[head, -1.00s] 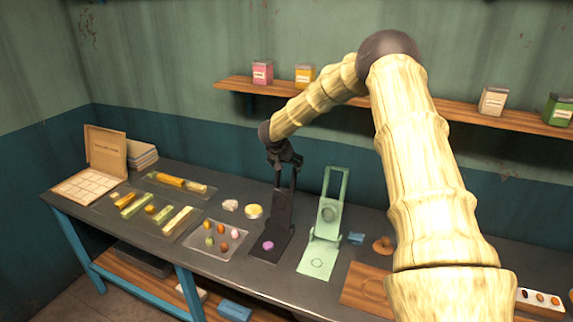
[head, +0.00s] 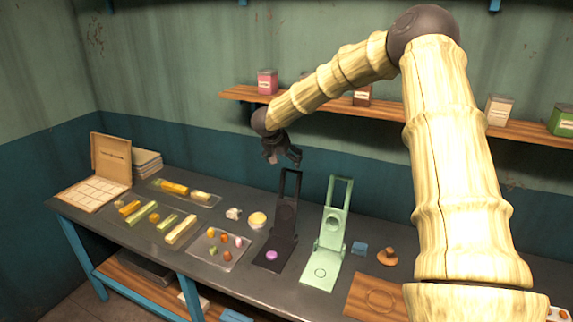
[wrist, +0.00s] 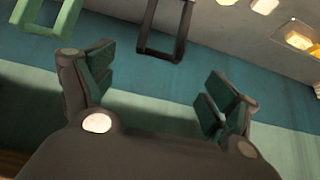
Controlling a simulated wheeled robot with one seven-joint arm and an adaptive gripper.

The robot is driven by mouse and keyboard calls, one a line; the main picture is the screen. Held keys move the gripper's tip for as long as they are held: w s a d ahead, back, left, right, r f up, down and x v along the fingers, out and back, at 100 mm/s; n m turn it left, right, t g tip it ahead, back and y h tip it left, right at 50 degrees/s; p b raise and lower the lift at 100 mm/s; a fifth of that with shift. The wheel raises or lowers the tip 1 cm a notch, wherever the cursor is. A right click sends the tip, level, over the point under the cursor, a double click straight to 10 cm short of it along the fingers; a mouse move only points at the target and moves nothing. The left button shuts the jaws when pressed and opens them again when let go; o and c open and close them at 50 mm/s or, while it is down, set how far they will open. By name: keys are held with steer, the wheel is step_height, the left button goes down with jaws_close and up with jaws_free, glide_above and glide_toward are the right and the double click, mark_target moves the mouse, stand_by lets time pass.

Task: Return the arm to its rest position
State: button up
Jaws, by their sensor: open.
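My gripper (head: 284,158) is open and empty in the head view, raised above the table at the end of my bamboo-like arm. It hangs above and slightly left of the black press (head: 280,232), apart from it. In the wrist view my gripper (wrist: 155,95) shows two fingers spread wide with nothing between them. The black press stands with its lid up and a purple round piece (head: 272,256) on its base. The green press (head: 328,240) stands open to its right.
The dark table (head: 150,228) holds a clear tray (head: 212,262) of small coloured pieces, trays of coloured bars, an open box (head: 110,165), a blue block (head: 360,248) and a wooden stamp (head: 387,257). A wall shelf (head: 232,94) with canisters runs behind my arm. The air around my gripper is free.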

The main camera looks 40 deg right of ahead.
steer(key=shift+s+a+r, duration=0.1)
steer(key=shift+a+r, duration=0.1)
steer(key=shift+r, duration=0.05)
stand_by(0.4)
